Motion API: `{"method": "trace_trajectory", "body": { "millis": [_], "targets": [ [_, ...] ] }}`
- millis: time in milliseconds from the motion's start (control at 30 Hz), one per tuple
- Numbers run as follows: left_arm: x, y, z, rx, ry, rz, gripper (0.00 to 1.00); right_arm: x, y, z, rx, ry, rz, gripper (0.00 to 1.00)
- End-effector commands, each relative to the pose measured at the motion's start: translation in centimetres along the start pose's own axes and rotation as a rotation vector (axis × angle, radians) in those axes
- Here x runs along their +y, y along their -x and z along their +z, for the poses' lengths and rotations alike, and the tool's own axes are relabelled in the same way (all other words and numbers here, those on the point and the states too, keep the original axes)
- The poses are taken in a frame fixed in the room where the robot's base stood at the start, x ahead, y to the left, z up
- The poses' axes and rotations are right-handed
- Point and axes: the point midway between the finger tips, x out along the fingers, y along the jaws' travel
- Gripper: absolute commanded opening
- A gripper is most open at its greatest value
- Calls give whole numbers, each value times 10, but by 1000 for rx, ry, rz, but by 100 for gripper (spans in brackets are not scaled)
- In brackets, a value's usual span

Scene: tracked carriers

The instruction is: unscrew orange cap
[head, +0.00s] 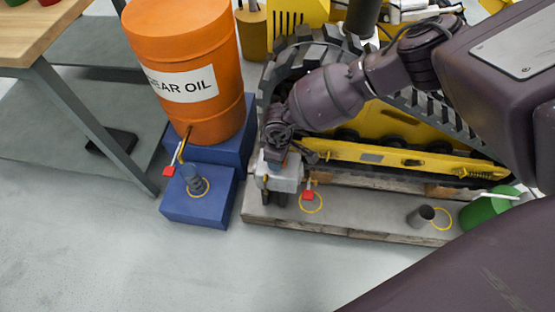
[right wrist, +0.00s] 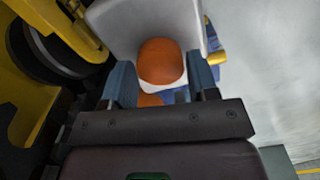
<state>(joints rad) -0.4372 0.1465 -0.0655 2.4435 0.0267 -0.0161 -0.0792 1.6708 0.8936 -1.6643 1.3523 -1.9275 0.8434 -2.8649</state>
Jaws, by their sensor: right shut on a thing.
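The orange cap (right wrist: 161,62) sits against a pale grey housing (right wrist: 120,22) in the right wrist view. My right gripper (head: 276,155) is at the small grey housing (head: 290,178) beside the tracked carrier in the head view. Its two blue-grey fingers stand on either side of the cap and are shut on it. A second orange patch shows lower between the fingers; I cannot tell what it is. In the head view my gripper mostly hides the cap. My left gripper is not in view.
An orange gear oil drum (head: 185,45) stands on a blue stand (head: 235,140) left of my gripper, with a lower blue block (head: 215,215) in front. The yellow tracked carrier (head: 400,155) is behind. A grey cylinder (head: 420,216) and green bucket (head: 487,210) are right. The front floor is clear.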

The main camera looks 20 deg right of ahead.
Motion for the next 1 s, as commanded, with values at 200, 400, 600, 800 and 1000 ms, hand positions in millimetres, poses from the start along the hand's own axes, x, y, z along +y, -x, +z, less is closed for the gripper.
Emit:
{"method": "trace_trajectory", "body": {
  "millis": [200, 400, 600, 800, 1000],
  "targets": [
    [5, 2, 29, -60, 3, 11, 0, -2, -7, 2, -5, 215, -4, 34],
    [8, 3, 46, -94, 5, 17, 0, -1, -6, 0, -2, 268, -2, 30],
    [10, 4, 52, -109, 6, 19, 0, -3, -1, -2, 3, 319, -3, 31],
    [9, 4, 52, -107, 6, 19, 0, -10, -3, -3, 5, 361, -12, 30],
    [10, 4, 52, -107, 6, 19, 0, -10, -2, -3, 5, 394, -14, 30]
  ]
}}
